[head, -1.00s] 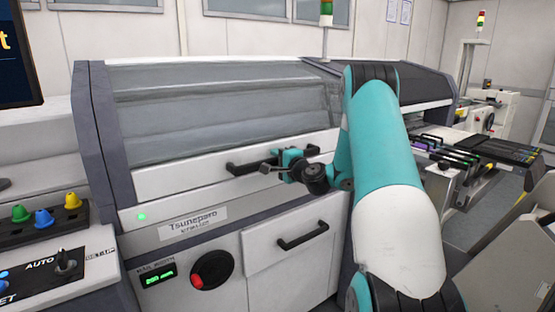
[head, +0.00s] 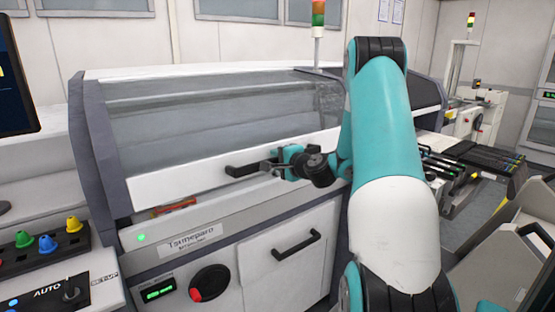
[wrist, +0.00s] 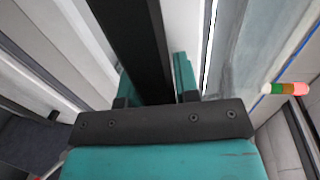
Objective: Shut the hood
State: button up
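The hood (head: 215,112) is a grey see-through panel with a white lower strip, on the feeder machine. It stands slightly raised, with a narrow gap under its front edge at the left, where an orange-red item (head: 175,207) shows. A black bar handle (head: 245,169) runs along the white strip. My gripper (head: 282,160) is at the right part of this handle. In the wrist view the black handle bar (wrist: 135,45) lies between the two teal fingers of my gripper (wrist: 153,85), which appear closed against it.
Below the hood is the white machine front with a green light (head: 141,238), a red-and-black knob (head: 209,283) and a drawer handle (head: 297,245). A control box with coloured buttons (head: 47,244) stands at the left. A feeder trolley (head: 470,160) stands at the right.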

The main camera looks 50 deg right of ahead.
jog(key=o, duration=0.4)
jog(key=shift+c, duration=0.2)
jog(key=b+v, duration=1.1)
jog(key=v, duration=0.6)
jog(key=shift+s, duration=0.25)
jog(key=shift+r, duration=0.1)
